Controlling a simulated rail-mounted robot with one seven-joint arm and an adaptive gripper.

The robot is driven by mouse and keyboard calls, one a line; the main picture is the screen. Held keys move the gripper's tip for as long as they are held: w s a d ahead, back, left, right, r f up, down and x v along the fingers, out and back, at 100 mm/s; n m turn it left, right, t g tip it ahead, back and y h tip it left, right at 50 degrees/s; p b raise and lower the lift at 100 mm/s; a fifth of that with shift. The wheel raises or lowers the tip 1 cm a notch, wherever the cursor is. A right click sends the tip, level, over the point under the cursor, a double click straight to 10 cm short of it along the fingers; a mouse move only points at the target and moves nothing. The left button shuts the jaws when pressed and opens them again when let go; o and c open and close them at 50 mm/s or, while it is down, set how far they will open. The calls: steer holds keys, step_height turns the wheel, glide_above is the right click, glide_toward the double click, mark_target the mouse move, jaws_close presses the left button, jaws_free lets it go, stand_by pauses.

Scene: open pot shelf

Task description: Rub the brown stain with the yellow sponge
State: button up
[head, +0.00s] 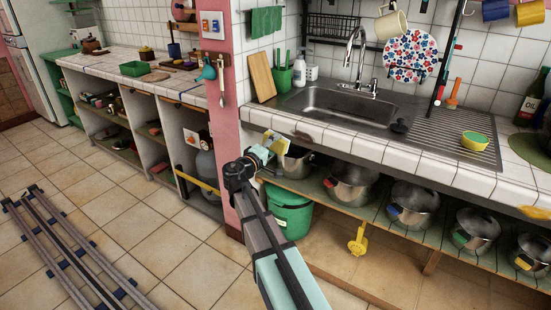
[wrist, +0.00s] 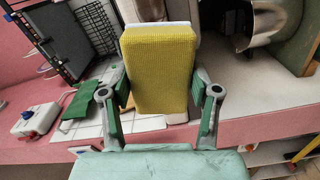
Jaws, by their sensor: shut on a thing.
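The yellow sponge (wrist: 158,68) is held between the two fingers of my gripper (wrist: 160,100) in the wrist view, where it fills the upper middle. In the head view my gripper (head: 266,146) is at the front edge of the sink counter, left of the sink, with a little yellow showing by it. A dark brown patch (head: 304,136), which looks like the stain, lies on the white tiles near the counter's front edge, just right of my gripper. The sponge appears apart from it. The stain does not show clearly in the wrist view.
The sink (head: 340,103) lies behind the patch, with a black plug (head: 400,126) to its right. A yellow-and-green round item (head: 474,141) sits on the drainboard. Metal pots (head: 352,184) stand on the shelf below. A pink pillar (head: 232,110) rises to the left.

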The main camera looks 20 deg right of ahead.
mark_target(316, 141)
steer(key=shift+p+x, duration=0.6)
steer(key=shift+x, duration=2)
steer(key=shift+w+d, duration=0.15)
steer(key=shift+d, duration=0.05)
steer(key=shift+b+x, duration=0.35)
steer(key=shift+x, duration=0.65)
steer(key=shift+d, duration=0.1)
steer(key=shift+s+d+b, duration=0.3)
steer(key=shift+s+d, duration=0.05)
steer(key=shift+s, duration=0.35)
steer(key=shift+s+d+b, duration=0.3)
steer(key=shift+s+d, duration=0.1)
steer(key=shift+s, duration=0.3)
steer(key=shift+s+d+b, duration=0.35)
steer(key=shift+s+d, duration=0.3)
steer(key=shift+s, duration=0.25)
steer(key=shift+s+d+b, duration=0.3)
steer(key=shift+s+d, duration=0.35)
steer(key=shift+s, duration=0.2)
steer(key=shift+s+d+b, duration=0.3)
steer(key=shift+s+d, duration=0.2)
steer(key=shift+s, duration=0.35)
steer(key=shift+s+d+b, duration=0.25)
steer(key=shift+s+d, duration=0.3)
steer(key=shift+s, duration=0.25)
steer(key=shift+w+b, duration=0.15)
steer(key=shift+b, duration=0.15)
